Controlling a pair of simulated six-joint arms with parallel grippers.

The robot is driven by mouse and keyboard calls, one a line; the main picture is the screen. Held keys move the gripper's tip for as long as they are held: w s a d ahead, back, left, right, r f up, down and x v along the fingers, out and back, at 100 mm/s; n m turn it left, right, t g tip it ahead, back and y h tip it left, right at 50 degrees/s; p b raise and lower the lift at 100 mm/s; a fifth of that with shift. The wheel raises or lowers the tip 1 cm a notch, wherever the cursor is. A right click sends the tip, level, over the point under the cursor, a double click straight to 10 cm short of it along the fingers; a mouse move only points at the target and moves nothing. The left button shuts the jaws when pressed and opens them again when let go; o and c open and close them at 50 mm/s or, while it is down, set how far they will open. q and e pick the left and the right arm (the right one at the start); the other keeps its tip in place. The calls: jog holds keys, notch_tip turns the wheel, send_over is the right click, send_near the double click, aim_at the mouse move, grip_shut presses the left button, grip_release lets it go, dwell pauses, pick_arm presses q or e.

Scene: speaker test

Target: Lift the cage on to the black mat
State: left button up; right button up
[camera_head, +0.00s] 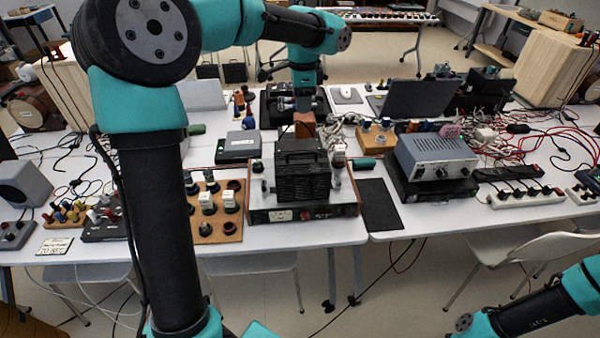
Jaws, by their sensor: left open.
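The cage (303,178) is a black, ribbed box in the middle of the camera_head view. It appears to stand on the device with the red switch and wooden sides (337,212), but its underside is hidden. The black mat (380,205) lies flat and bare on the table, just right of that device. My left gripper (304,130) points down at the top of the cage, at its back edge. It is open; its fingers are small here, and I cannot tell whether they touch the cage. My right arm shows at the bottom right, with its gripper out of view.
A wooden board with knobs and sockets (216,228) stands left of the device. A grey power supply (436,152) on a black case is right of the mat. Cables clutter the table behind and right. Small tubes flank the cage. My left arm hides part of the table.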

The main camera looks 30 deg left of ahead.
pick_arm(q)
send_over(302, 153)
jog(key=f, duration=1.2)
jog(key=shift+w+a+f, duration=0.15)
jog(key=shift+w, duration=0.2)
jog(key=shift+s+f, duration=0.2)
jog(key=shift+f, duration=2.4)
grip_shut()
